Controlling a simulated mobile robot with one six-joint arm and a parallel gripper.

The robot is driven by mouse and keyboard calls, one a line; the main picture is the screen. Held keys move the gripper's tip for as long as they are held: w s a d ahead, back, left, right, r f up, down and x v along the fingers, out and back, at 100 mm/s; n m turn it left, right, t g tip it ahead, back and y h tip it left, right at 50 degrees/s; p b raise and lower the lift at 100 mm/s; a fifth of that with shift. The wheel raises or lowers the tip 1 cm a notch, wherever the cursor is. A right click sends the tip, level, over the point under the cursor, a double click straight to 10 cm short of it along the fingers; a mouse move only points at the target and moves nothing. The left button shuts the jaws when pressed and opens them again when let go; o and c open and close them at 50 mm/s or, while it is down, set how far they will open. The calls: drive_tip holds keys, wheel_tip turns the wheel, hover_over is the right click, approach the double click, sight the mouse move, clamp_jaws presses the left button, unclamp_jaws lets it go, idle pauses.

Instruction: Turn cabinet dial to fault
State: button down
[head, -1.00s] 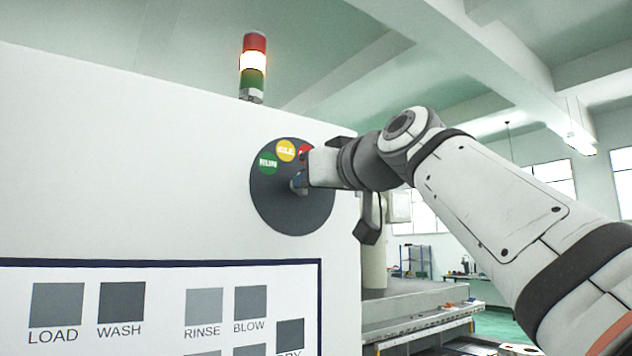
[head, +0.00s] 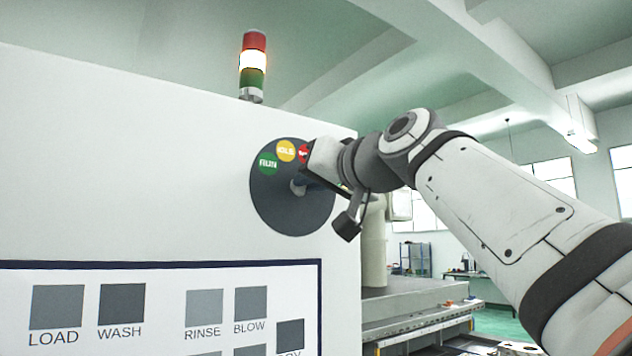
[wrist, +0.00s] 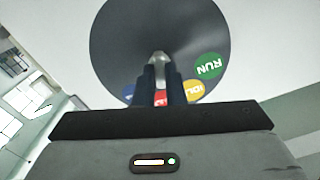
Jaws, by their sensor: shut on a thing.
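The cabinet dial (head: 283,214) is a round dark grey disc on the white cabinet front. It carries a green RUN spot (head: 268,163), a yellow IDLE spot (head: 286,151) and a red spot (head: 304,153), partly covered by my gripper in the head view. My gripper (head: 299,187) is shut on the knob at the dial's centre. In the wrist view my gripper's two dark fingers (wrist: 160,76) hold the pale knob (wrist: 160,58). The red spot (wrist: 161,98) shows between the fingers there, its label mostly hidden. Where the knob points is hard to tell.
A signal tower (head: 252,66) stands on the cabinet top, its middle section lit. A panel (head: 160,303) with grey squares marked LOAD, WASH, RINSE and BLOW is below the dial. A grey work table (head: 420,298) stands beyond the cabinet's right edge.

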drive_tip(key=shift+s+r, duration=0.1)
drive_tip(key=shift+r, duration=0.15)
drive_tip(key=c, duration=1.5)
unclamp_jaws()
drive_tip(key=shift+f, duration=0.15)
drive_tip(key=shift+d+f, duration=0.1)
drive_tip(key=b+v, duration=0.2)
drive_tip(key=v, duration=0.5)
drive_tip(key=shift+s+d+b, duration=0.15)
drive_tip(key=shift+s+b, duration=0.1)
drive_tip(key=shift+b, duration=0.15)
